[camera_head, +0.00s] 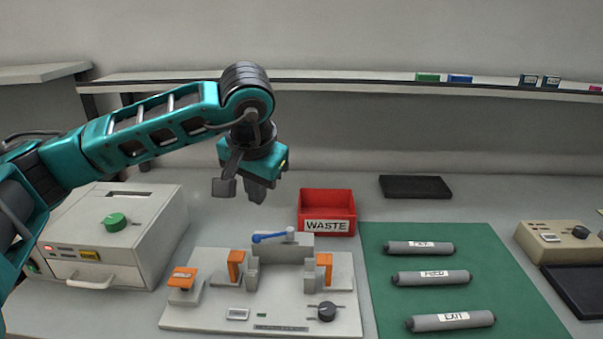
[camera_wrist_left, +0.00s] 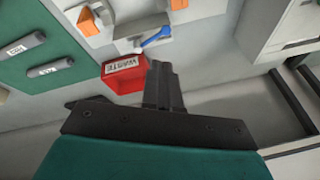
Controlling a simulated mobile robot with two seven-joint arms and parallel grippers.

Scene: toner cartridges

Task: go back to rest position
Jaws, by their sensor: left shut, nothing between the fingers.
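My left gripper (camera_head: 240,192) hangs from the teal left arm above the bench, behind the grey fixture and to the left of the red waste bin. It is shut and empty. In the left wrist view its fingers (camera_wrist_left: 162,80) are together, with the red waste bin (camera_wrist_left: 125,72) beside them. My right gripper is in neither view.
A grey fixture (camera_head: 205,318) with orange clamps and a blue lever stands in front. The red WASTE bin (camera_head: 327,212) is behind it. Several grey rollers lie on a green mat (camera_head: 500,280). A beige box (camera_head: 110,235) is at left. A shelf (camera_head: 330,82) spans the back.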

